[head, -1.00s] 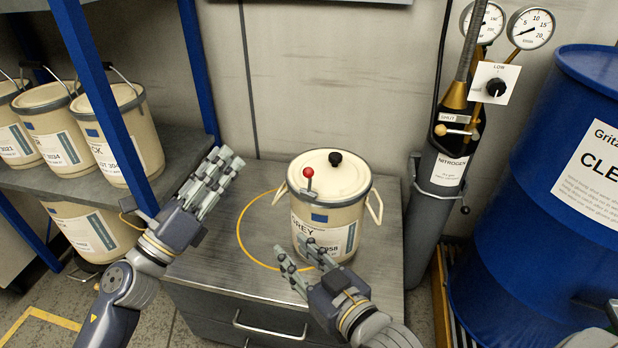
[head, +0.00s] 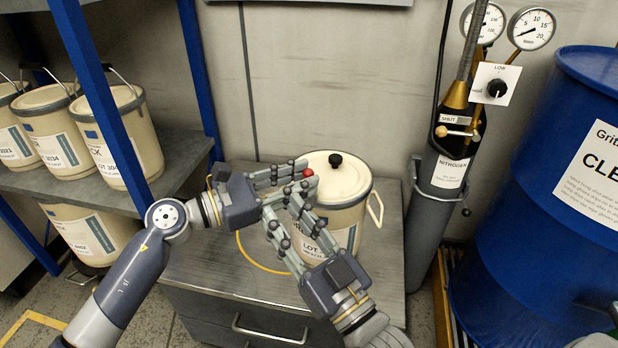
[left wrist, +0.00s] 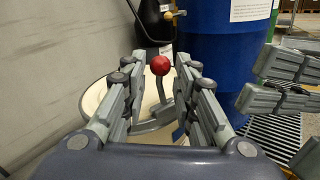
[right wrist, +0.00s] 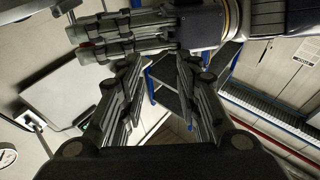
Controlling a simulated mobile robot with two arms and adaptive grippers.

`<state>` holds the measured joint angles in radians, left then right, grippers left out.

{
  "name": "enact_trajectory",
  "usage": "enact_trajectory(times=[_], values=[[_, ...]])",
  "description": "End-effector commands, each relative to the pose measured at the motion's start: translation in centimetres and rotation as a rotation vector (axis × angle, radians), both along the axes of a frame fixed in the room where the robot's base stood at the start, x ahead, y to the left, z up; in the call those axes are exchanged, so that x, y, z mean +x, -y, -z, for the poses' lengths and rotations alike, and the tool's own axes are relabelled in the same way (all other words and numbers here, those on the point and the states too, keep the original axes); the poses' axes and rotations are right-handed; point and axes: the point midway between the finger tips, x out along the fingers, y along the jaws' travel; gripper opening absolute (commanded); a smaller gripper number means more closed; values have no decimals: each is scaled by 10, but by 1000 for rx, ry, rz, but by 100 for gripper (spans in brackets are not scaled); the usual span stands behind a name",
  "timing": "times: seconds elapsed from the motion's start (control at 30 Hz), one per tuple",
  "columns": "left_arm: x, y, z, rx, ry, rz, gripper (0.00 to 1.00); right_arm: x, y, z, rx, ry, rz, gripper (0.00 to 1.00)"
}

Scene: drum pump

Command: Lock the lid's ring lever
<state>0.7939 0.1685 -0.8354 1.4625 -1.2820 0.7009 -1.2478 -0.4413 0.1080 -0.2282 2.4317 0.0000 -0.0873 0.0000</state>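A cream pail (head: 345,225) stands on the grey cabinet, its lid (head: 345,182) on top with a black knob (head: 335,159). The ring lever's red ball (head: 309,172) stands at the lid's left edge. The left wrist view shows the ball (left wrist: 160,65) on its grey lever arm (left wrist: 163,95), upright between my left fingers with gaps on both sides. My left gripper (head: 308,182) is open around the lever. My right gripper (head: 283,214) is open and empty, below the left one, in front of the pail. The fingers of both hide part of the pail and ring.
A nitrogen cylinder (head: 445,180) stands right of the cabinet, a blue drum (head: 530,200) further right. Shelves with several pails (head: 125,140) and a blue post (head: 110,100) are at left. The cabinet top (head: 385,265) is free right of the pail.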

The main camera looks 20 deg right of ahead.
Motion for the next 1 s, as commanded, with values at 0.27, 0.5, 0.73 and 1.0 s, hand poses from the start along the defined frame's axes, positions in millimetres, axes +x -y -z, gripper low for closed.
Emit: enact_trajectory(times=[0.27, 0.5, 0.73, 1.0], values=[[3, 23, 0, -1, -1, -1, 27, -5, -1, -14, 20, 72, -5, 31], [3, 24, 0, -1, -1, -2, 27, -5, -1, -14, 21, 75, -5, 31], [3, 24, 0, -1, -1, -2, 0, -5, -1, -14, 21, 75, -5, 31], [3, 24, 0, -1, -2, -2, 0, -5, -1, -14, 20, 72, -5, 31]])
